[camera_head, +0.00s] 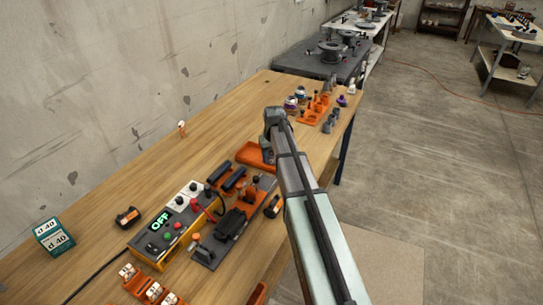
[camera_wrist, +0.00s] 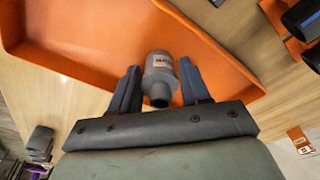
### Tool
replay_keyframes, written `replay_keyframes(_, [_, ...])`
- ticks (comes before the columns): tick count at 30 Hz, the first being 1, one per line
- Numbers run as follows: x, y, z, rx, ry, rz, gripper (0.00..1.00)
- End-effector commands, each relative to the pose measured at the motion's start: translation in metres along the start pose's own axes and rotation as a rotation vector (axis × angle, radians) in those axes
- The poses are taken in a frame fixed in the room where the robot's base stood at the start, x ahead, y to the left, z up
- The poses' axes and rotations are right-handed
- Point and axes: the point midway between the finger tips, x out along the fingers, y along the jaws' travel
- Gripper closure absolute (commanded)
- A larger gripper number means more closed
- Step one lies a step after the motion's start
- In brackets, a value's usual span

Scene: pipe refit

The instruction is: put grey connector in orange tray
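The grey connector (camera_wrist: 160,75) has a label on its side and sits between the two fingers of my gripper (camera_wrist: 160,78) in the wrist view. The fingers appear to touch it on both sides. Behind it is the orange tray (camera_wrist: 90,30), so the connector is over or inside the tray; I cannot tell whether it touches the floor. In the head view the orange tray (camera_head: 250,154) is partly covered by my arm, and the fingers and connector are hidden.
Orange holders with small parts (camera_head: 314,112) stand beyond the tray, with several grey pieces (camera_head: 328,124) beside them. Nearer are a dark-and-orange fixture (camera_head: 235,220) and a control box reading OFF (camera_head: 172,222). The table's left side along the wall is mostly clear.

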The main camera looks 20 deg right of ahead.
Motion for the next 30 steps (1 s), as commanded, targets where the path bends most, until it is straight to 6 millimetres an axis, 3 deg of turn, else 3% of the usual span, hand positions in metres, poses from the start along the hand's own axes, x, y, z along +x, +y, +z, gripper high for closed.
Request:
replay_keyframes(5, [0.000,0.000,0.000,0.000,0.000,0.000,0.38])
replay_keyframes(17, [-0.010,0.000,-0.001,0.000,0.001,0.000,0.38])
replay_keyframes(30, [-0.082,0.000,-0.001,0.000,0.002,0.000,0.38])
